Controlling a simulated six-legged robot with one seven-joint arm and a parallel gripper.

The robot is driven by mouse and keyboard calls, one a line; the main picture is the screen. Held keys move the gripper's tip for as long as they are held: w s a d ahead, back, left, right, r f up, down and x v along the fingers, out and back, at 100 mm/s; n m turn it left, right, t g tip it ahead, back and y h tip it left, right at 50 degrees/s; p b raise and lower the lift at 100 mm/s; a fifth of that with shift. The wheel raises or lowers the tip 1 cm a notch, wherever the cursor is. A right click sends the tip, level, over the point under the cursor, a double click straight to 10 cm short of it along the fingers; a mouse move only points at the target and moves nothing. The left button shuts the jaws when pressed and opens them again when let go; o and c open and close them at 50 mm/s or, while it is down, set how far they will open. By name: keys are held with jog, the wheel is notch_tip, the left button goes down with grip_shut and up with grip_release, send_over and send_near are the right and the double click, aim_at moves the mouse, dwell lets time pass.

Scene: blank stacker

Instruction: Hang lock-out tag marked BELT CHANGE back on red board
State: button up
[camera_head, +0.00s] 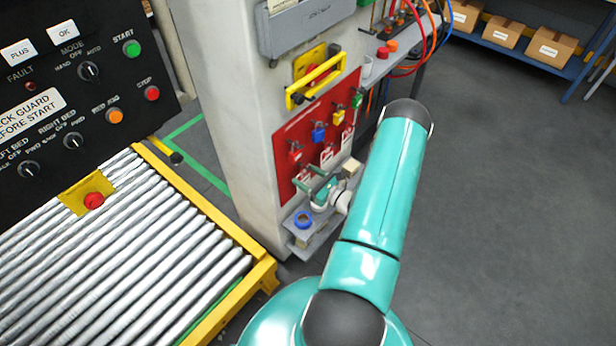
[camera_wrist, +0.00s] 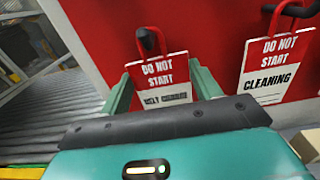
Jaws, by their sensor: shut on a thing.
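The tag marked DO NOT START with a smaller line that looks like BELT CHANGE (camera_wrist: 166,72) is upright between the two green fingers of my gripper (camera_wrist: 164,88) in the wrist view. My gripper is shut on it. In the head view, my gripper (camera_head: 316,190) is at the lower part of the red board (camera_head: 284,140), partly behind my arm.
A CLEANING tag (camera_wrist: 272,70) hangs on a hook to the right. Coloured padlocks (camera_head: 318,133) hang above on the board. The roller conveyor (camera_head: 130,250) is left; floor at right is clear.

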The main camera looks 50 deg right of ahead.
dwell(0.3)
jog(key=o, duration=1)
jog(key=shift+o, duration=0.2)
jog(key=s+d, duration=0.1)
jog(key=s, duration=1.2)
jog(key=shift+s, duration=0.4)
jog(key=shift+d, duration=0.1)
